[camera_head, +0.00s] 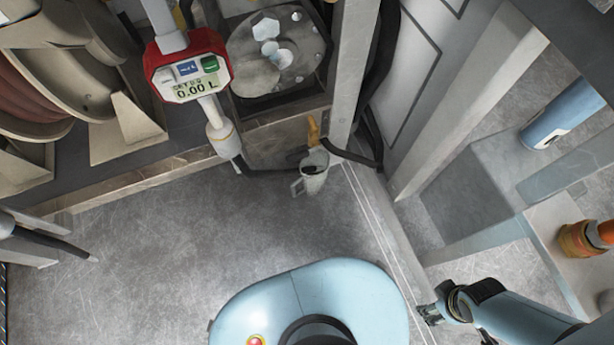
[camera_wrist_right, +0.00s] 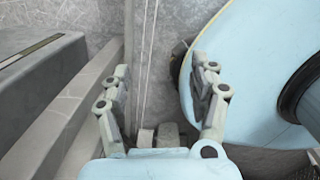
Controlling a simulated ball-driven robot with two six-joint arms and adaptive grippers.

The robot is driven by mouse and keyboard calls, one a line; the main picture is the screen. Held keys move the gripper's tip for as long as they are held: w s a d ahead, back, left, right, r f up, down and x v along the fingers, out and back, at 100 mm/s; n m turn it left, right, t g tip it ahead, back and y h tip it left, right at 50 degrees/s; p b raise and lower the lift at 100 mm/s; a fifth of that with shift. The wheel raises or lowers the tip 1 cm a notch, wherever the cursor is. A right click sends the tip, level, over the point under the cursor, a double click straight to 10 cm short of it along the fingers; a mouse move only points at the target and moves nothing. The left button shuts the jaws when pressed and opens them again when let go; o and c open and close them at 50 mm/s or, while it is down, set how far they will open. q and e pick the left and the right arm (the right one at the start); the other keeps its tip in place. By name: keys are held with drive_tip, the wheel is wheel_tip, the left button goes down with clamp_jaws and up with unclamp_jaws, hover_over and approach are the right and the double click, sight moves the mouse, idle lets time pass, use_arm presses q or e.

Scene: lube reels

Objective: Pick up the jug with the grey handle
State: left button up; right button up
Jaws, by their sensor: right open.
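The jug (camera_head: 314,179) stands on the grey floor in the middle of the head view, against the foot of the post. It is small and grey with a dark opening, and its grey handle sticks out to the lower left. My right gripper (camera_head: 428,314) is at the lower right of the head view, well away from the jug. In the right wrist view the right gripper (camera_wrist_right: 163,82) is open, with nothing between its fingers but floor. The jug does not show in the right wrist view. My left gripper is not seen in the head view.
A red meter nozzle (camera_head: 187,66) reading 0.00 L hangs above the floor. A wooden-looking ledge (camera_head: 130,175) and a post (camera_head: 352,60) bound the floor. Open floor (camera_head: 170,255) lies left.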

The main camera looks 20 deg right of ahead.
drive_tip(key=w+a+f+n+b, duration=0.2)
drive_tip(key=w+b, duration=0.1)
drive_tip(key=w, duration=0.4)
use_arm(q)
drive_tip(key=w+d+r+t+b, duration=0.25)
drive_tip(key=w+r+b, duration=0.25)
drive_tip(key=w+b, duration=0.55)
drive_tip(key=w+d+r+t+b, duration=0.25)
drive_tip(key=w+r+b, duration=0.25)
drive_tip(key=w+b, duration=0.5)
use_arm(e)
drive_tip(key=n+t+y+b, duration=0.1)
drive_tip(key=n+t+y, duration=0.25)
drive_tip(key=n, duration=0.25)
hover_over(313, 176)
drive_tip(key=s+d, duration=0.2)
wheel_tip(313, 176, down, 5)
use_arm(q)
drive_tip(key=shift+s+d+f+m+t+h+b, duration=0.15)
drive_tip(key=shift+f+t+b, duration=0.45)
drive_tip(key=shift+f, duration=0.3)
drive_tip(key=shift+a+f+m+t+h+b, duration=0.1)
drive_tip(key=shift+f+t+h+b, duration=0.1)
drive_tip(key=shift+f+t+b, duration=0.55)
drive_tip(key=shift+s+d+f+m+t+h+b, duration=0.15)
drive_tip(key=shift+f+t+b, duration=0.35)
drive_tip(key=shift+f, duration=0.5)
use_arm(e)
drive_tip(key=shift+y, duration=0.35)
drive_tip(key=shift+x, duration=2.5)
